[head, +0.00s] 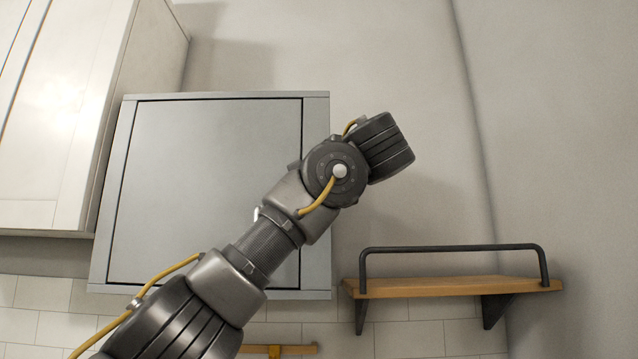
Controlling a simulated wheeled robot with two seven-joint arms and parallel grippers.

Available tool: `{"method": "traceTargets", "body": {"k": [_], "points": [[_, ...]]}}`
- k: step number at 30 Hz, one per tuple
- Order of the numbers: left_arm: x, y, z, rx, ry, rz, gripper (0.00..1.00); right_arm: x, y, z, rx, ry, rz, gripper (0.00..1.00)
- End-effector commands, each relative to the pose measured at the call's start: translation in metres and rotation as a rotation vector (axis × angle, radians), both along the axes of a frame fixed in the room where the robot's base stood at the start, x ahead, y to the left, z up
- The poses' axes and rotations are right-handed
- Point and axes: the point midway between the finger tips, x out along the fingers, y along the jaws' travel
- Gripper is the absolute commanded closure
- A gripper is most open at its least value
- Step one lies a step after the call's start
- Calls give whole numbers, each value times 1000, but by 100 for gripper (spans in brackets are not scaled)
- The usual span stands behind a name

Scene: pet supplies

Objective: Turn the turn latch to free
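A grey wall cabinet (115,215) with a flat, shut door (200,170) fills the middle left of the head view. My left arm comes in from the lower left and crosses in front of the door's right side. Its far end reaches past the cabinet's right edge. The fingers of my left gripper do not show. I cannot make out the turn latch; the arm covers part of the door's right edge. A small white curved piece (257,213) shows beside the arm, and I cannot tell what it belongs to. My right gripper is not in view.
A white cupboard (70,110) hangs at the upper left. A wooden shelf (455,288) with a black rail (450,248) is on the wall at the lower right. A wooden strip (300,349) shows at the bottom. The wall at the upper right is bare.

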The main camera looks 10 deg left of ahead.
Motion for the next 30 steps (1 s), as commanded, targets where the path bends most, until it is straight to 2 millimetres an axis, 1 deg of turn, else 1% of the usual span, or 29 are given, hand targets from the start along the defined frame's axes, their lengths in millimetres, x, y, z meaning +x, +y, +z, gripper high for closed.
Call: {"method": "traceTargets", "body": {"k": [17, 18, 22, 23, 30], "points": [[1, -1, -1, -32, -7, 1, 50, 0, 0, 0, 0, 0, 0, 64], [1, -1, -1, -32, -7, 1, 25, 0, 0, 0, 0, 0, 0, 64], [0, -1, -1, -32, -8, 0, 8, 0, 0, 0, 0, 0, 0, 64], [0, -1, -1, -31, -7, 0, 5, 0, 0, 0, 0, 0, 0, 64], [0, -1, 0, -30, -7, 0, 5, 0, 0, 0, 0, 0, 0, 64]]}}
